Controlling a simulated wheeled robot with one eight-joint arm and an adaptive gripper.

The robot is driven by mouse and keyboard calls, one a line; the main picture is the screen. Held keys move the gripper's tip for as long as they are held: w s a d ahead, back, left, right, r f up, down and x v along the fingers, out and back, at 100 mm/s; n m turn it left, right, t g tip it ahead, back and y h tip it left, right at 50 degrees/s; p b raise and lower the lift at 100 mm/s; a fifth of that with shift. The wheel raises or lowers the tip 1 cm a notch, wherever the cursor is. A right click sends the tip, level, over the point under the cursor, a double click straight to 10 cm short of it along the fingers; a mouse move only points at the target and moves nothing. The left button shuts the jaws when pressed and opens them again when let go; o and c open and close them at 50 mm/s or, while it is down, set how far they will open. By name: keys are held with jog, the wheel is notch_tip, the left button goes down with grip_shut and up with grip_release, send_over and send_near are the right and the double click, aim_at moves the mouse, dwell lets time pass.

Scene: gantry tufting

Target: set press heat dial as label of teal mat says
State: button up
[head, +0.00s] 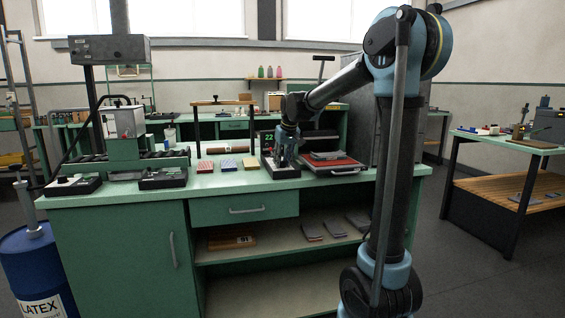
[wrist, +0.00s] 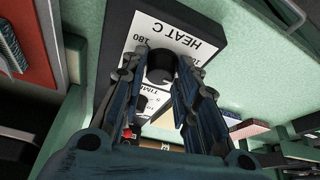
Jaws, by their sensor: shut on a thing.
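My gripper (wrist: 165,58) is shut on a black round dial (wrist: 160,70) on the dark control box (wrist: 112,38). The white panel (wrist: 178,28) around the dial reads "HEAT C", upside down in the wrist view, with "180" to the left of the dial.
A press with a red platen (head: 332,164) and grey pads stands right of the box. Small red, blue and tan samples lie to its left on the green bench (head: 230,183). A second panel, partly reading "TIME", shows behind my fingers. A blue barrel (head: 35,272) stands at left.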

jog(key=m+h, duration=0.1)
jog(key=m, duration=0.4)
jog(key=shift+a+t+h, duration=0.1)
jog(key=shift+t+h, duration=0.3)
dwell(0.4)
jog(key=o, duration=1)
jog(key=v, duration=1.1)
jog(key=shift+r, duration=0.45)
